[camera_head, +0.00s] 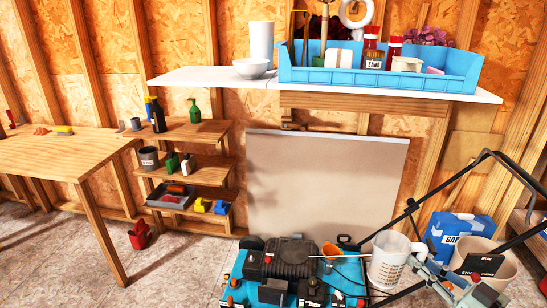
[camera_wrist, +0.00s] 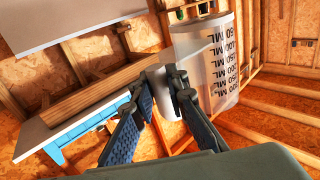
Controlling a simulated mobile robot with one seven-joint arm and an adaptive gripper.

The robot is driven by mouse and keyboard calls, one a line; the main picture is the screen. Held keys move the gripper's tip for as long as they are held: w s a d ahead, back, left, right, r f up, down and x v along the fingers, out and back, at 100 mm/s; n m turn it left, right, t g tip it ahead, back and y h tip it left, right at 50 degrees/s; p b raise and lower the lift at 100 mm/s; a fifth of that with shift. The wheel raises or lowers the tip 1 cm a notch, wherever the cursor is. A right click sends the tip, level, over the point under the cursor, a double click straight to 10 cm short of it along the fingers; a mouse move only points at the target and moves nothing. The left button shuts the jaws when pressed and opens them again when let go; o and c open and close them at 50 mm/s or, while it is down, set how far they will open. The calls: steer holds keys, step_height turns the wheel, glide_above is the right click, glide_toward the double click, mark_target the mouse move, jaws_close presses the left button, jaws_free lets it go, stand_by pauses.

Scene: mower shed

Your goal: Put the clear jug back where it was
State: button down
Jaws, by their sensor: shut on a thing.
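The clear jug (camera_head: 388,262) is a translucent measuring jug with dark markings. In the head view it is in front of the grey board, at the lower right, beside my gripper (camera_head: 420,266). The exact contact between fingers and jug is partly hidden.
A white shelf (camera_head: 200,78) carries a blue tray (camera_head: 375,78) of goods, a white bowl (camera_head: 252,68) and a white cylinder (camera_head: 261,42). A blue mower (camera_head: 285,270) stands below. A beige bucket (camera_head: 484,262) is at right. The shelf's left end is bare.

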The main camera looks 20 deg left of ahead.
mark_target(425, 244)
step_height(425, 244, up, 8)
steer(key=m+t+h+p, duration=0.1)
steer(key=p, duration=0.2)
steer(key=m+t+h+p, duration=0.1)
steer(key=p, duration=0.2)
steer(key=m+t+h+p, duration=0.1)
steer(key=p, duration=0.2)
steer(key=shift+w+f+h+p, duration=0.1)
steer(key=shift+f+h+p, duration=0.15)
steer(key=shift+h+p, duration=0.1)
steer(key=r+p, duration=0.1)
steer(key=p, duration=0.1)
steer(key=r+m+t+h+p, duration=0.1)
steer(key=p, duration=0.1)
steer(key=shift+s+h, duration=0.2)
steer(key=shift+h, duration=0.05)
steer(key=shift+r+t+p, duration=0.15)
steer(key=shift+t+p, duration=0.15)
steer(key=shift+a+m, duration=0.15)
steer(key=shift+m, duration=0.15)
